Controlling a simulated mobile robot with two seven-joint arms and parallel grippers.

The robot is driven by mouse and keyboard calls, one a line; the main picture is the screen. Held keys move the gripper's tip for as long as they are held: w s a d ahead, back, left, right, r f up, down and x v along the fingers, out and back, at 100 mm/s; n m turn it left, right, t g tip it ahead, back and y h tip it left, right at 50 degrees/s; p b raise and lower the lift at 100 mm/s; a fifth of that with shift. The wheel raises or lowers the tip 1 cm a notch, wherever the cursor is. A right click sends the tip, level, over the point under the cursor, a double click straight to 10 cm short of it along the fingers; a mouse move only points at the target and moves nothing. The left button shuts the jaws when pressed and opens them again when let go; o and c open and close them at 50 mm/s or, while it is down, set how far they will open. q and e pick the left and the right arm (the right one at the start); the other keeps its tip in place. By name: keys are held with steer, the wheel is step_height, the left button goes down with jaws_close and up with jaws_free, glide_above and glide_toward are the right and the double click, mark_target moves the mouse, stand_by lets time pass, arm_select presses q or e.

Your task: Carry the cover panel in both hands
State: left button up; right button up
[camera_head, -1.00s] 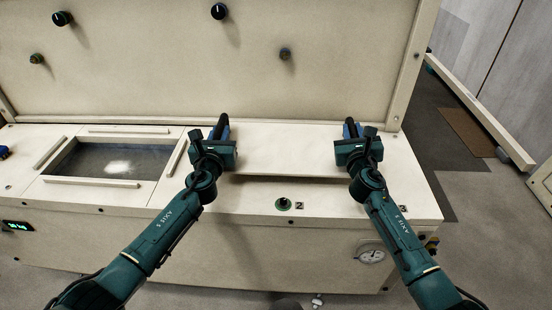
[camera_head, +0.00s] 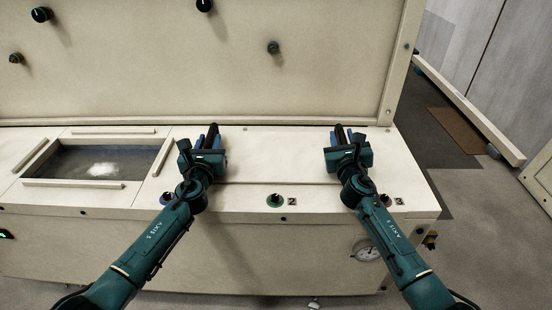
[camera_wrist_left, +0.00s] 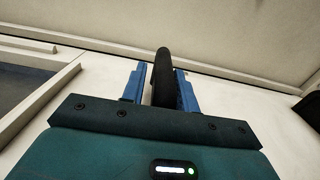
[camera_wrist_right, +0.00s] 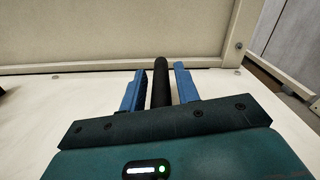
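The cover panel (camera_head: 276,158) is a pale flat board lying between my two hands on the counter top, with only a thin dark line along its front edge. A black handle stands at each end: the left handle (camera_wrist_left: 162,76) and the right handle (camera_wrist_right: 161,85). My left gripper (camera_head: 208,138) has its blue fingers apart on either side of the left handle, with a gap on one side. My right gripper (camera_head: 346,137) has its fingers apart around the right handle, with gaps on both sides. The opening under the panel is hidden.
An open hopper (camera_head: 88,163) with raised rails and a whitish heap inside is at the left. A tall pale back wall (camera_head: 200,75) with knobs rises behind.

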arm_select(q)
steer(key=shift+o, duration=0.9)
steer(key=shift+d, duration=0.1)
arm_select(e)
steer(key=shift+o, duration=0.9)
arm_select(q)
steer(key=shift+s, duration=0.15)
steer(key=s, duration=1.1)
steer(key=shift+s, duration=0.3)
arm_select(e)
steer(key=s, duration=1.2)
steer(key=shift+a, duration=0.1)
